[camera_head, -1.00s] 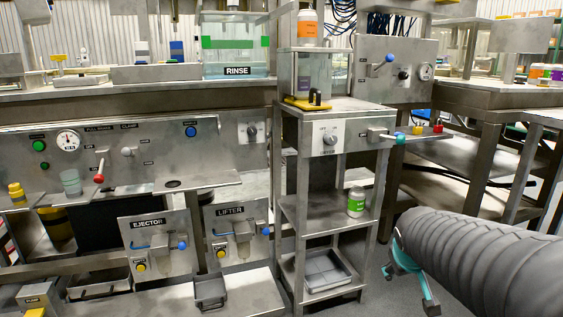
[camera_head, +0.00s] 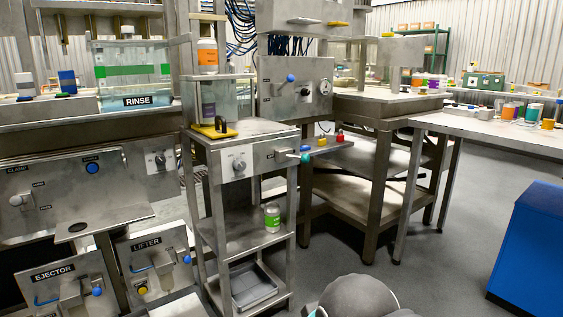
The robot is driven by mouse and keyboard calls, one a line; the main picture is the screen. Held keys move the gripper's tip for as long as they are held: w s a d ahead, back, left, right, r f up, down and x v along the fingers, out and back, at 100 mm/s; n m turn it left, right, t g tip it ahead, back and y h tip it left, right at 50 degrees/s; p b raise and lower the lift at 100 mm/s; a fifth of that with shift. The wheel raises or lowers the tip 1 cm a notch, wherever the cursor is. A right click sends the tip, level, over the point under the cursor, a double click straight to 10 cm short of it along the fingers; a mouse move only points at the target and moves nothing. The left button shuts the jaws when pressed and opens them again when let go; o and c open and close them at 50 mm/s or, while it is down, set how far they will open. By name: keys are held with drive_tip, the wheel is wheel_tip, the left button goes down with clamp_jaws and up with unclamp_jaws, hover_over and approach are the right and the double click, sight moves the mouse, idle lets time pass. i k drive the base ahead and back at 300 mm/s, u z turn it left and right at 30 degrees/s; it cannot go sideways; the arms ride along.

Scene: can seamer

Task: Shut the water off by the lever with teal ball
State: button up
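The lever with the teal ball (camera_head: 305,158) sticks out from the right of the steel stand's front panel, below the rinse unit's clear tank. Its rod lies roughly level and points right. Nothing touches it. Part of my dark arm shows at the bottom edge, and a teal sliver of my gripper (camera_head: 319,312) shows beside it. The fingers are cut off by the frame, well below the lever.
The steel stand (camera_head: 245,127) holds a green-labelled bottle (camera_head: 272,217) and a grey tray (camera_head: 253,284) on lower shelves. A blue-balled lever (camera_head: 291,78) is on the panel behind. A blue cabinet (camera_head: 530,247) stands at right. Floor between is clear.

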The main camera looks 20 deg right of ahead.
sight(305, 157)
drive_tip(key=z, duration=0.35)
drive_tip(key=i, duration=0.95)
drive_tip(key=z, duration=0.25)
